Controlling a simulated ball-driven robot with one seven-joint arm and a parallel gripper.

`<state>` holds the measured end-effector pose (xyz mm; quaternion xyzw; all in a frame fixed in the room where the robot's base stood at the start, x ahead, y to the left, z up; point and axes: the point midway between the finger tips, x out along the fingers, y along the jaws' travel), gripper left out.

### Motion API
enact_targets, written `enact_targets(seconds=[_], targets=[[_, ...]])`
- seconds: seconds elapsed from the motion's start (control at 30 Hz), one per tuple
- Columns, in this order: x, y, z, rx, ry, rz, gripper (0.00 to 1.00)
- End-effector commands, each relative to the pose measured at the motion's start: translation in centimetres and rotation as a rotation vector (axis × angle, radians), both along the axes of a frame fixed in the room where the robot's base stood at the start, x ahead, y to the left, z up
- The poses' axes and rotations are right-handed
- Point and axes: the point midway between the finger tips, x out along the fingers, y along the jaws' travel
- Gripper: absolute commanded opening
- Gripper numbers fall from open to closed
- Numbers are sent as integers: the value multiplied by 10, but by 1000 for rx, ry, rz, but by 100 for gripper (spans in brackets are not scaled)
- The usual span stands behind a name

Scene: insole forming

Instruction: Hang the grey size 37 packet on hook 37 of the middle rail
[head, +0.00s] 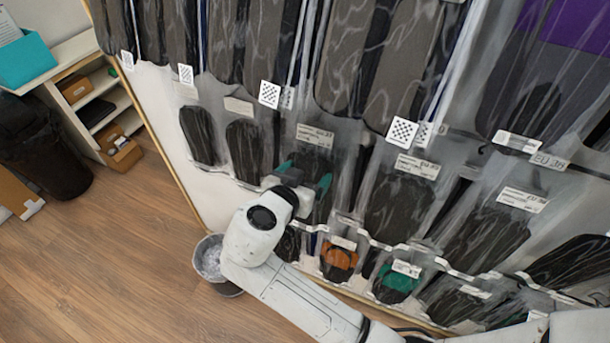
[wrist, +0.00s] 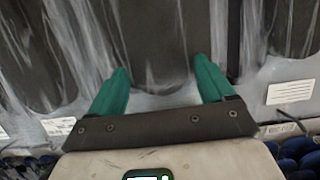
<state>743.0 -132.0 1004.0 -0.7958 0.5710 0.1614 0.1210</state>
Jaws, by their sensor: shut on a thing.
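My gripper (head: 304,174) is at the middle row of the wall, its two green fingers on either side of a dark grey insole packet in clear plastic (head: 313,155). The packet has a white label at its top, too small to read surely. In the wrist view my gripper (wrist: 160,82) spans the width of the packet (wrist: 150,45), a dark insole under shiny film, and is shut on it. The packet hangs close to the wall among its neighbours. Hook 37 and the middle rail behind the packets cannot be made out.
Long packets (head: 345,60) hang above, with checkered tags. Labelled packets (head: 403,205) hang to the right, one marked EU 38 or similar. Small packets with orange (head: 339,262) and green (head: 398,283) insoles hang below. A bin (head: 212,262) stands on the floor at left.

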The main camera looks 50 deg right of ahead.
Motion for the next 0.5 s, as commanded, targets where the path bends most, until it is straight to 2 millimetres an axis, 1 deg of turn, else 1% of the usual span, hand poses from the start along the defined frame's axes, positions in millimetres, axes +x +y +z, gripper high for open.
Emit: enact_targets(seconds=[0.33,0.37,0.5], targets=[[0,0,0,-1,0,0,33],[0,0,0,-1,0,0,84],[0,0,0,0,0,0,97]])
